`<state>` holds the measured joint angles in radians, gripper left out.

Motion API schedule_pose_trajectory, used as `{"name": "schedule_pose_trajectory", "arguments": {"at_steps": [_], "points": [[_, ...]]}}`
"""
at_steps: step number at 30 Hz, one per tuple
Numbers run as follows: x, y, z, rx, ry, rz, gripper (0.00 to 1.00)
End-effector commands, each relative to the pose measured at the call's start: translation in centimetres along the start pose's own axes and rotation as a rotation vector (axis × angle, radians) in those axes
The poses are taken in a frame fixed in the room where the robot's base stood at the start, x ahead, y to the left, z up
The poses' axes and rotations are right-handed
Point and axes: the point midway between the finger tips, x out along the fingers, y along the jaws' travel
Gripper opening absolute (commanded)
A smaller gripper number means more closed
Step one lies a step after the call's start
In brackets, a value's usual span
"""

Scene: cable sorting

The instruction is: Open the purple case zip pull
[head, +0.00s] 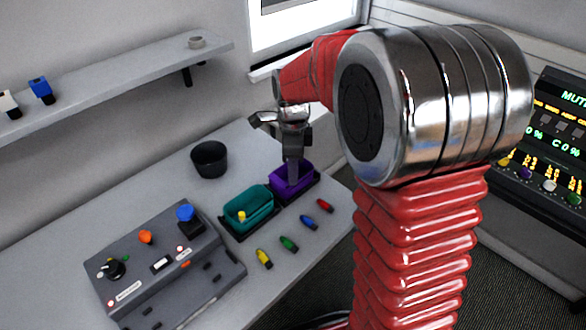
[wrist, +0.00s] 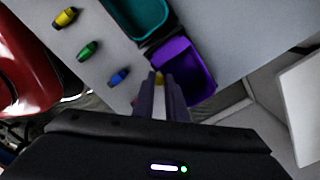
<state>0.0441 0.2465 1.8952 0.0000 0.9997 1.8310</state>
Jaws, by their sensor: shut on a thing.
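The purple case (head: 305,177) sits at the right end of a dark tray on the table. It also shows in the wrist view (wrist: 188,62), where I see into its purple interior. My gripper (head: 293,180) points down at the case from above. In the wrist view the fingers (wrist: 160,84) are close together at the case's near left edge, shut on a small yellow piece that looks like the zip pull (wrist: 158,77). Most of the pull is hidden between the fingertips.
A teal case (head: 248,208) with a yellow piece on it sits beside the purple one. Yellow (head: 264,258), green (head: 289,243), blue (head: 309,222) and red (head: 325,205) connectors lie in front. A black cup (head: 209,159) stands behind; a grey control box (head: 160,265) is at left.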

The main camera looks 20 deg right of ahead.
Motion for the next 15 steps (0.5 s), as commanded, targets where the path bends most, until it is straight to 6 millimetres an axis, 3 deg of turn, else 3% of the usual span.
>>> {"name": "schedule_pose_trajectory", "arguments": {"at_steps": [11,12,15], "points": [[-0.01,0.07,-0.19,0.009,0.000,0.000,0.00],[-0.01,0.07,-0.21,0.010,0.000,0.000,0.15],[-0.01,0.06,-0.24,0.010,0.000,0.000,0.22]]}}
